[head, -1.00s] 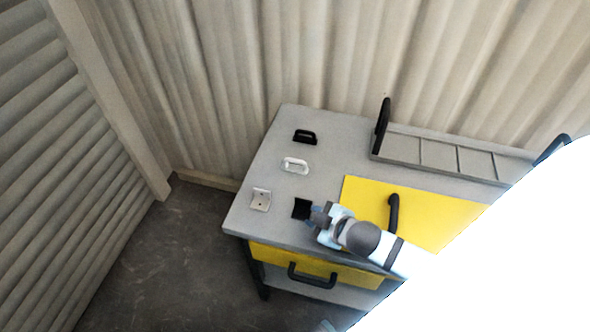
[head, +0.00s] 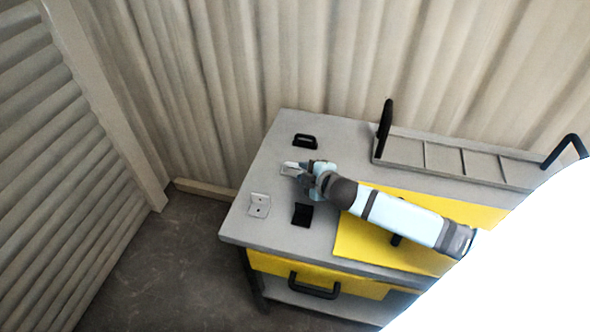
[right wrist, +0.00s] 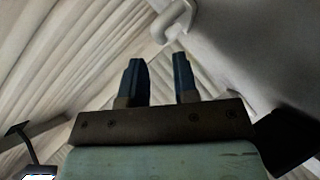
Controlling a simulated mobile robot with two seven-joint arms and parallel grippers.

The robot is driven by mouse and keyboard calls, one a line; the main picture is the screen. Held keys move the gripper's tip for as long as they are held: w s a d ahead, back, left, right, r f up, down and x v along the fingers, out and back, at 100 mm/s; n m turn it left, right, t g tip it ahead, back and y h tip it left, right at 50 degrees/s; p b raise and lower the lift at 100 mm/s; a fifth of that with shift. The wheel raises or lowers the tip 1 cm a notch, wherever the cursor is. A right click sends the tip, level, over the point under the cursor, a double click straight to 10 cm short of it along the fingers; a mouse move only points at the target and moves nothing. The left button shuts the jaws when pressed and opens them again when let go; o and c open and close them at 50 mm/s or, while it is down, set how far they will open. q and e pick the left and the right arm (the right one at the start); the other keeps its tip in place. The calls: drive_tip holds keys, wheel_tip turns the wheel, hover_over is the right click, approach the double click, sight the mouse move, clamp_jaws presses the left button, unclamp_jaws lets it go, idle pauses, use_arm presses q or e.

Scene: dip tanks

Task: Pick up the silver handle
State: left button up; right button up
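The silver handle (head: 288,168) lies on the grey tabletop, between a black handle behind it and a silver angle bracket in front. My right gripper (head: 301,172) is at its right end and hides part of it in the head view. In the right wrist view the silver handle (right wrist: 174,20) shows beyond the fingertips, near the top edge. The two dark fingers of my right gripper (right wrist: 160,75) are apart with nothing between them. Whether a finger touches the handle cannot be told. My left gripper is not in view.
On the grey table (head: 260,180) are the black handle (head: 305,141), the silver bracket (head: 259,205) and a black piece (head: 302,214). A yellow panel (head: 360,240) lies under my right arm. A divided tray (head: 440,160) with black end handles stands at the back right.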

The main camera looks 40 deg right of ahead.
sight(294, 165)
drive_tip(key=x, duration=0.5)
clamp_jaws()
